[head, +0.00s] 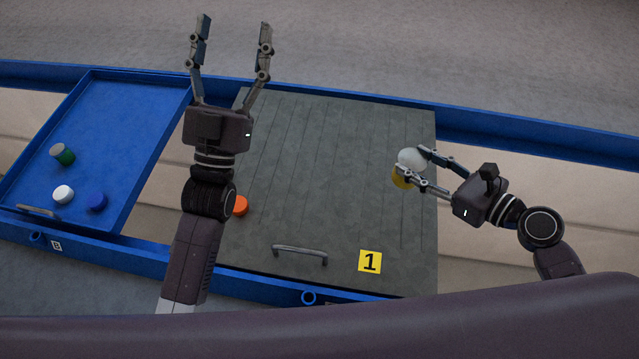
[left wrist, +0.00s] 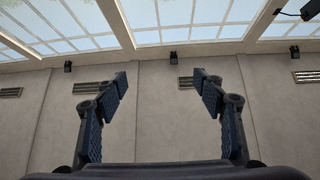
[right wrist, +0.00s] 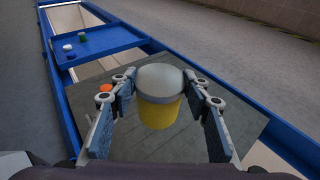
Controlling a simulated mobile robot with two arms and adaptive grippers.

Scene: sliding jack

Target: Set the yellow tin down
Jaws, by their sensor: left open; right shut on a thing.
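The yellow tin (head: 401,179) has a pale grey-white lid (head: 411,158). It shows in the head view near the right edge of the dark grey panel marked 1, and upright in the right wrist view (right wrist: 159,113). My right gripper (head: 413,171) is shut on the tin, with its fingers on either side. I cannot tell whether the tin touches the panel.
The dark grey panel (head: 340,150) has a handle (head: 299,250) and a yellow 1 label (head: 370,261). An orange object (head: 240,206) lies on it. A blue tray (head: 120,125) at left holds a green tin (head: 63,154), a white one (head: 63,194) and a blue one (head: 96,201).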

